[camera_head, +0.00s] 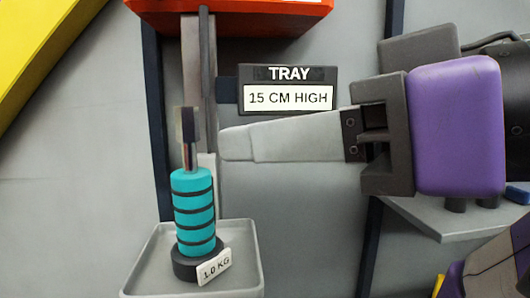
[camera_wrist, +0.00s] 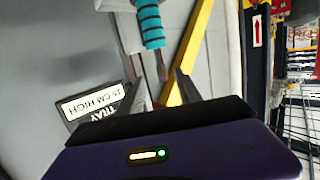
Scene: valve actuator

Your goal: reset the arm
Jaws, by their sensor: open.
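My gripper (camera_head: 226,143) points left in the head view, its purple body at the right. Its two fingers overlap there, level with a spot just above the teal part. In the wrist view the gripper (camera_wrist: 157,74) shows two parted fingers with nothing clamped between them. A teal cylinder with black bands (camera_head: 194,208) stands upright on a black base, with a metal stem on top. It also shows in the wrist view (camera_wrist: 151,24), where its stem reaches toward the gap between the fingers. I cannot tell the exact distance between fingers and stem.
The cylinder stands in a grey tray (camera_head: 143,277) and bears a "1.0 KG" tag (camera_head: 214,267). A "TRAY 15 CM HIGH" sign (camera_head: 288,89) is behind the fingers. An orange part (camera_head: 240,15) hangs above. A grey shelf (camera_head: 445,218) lies below my gripper. A yellow beam (camera_head: 35,50) crosses upper left.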

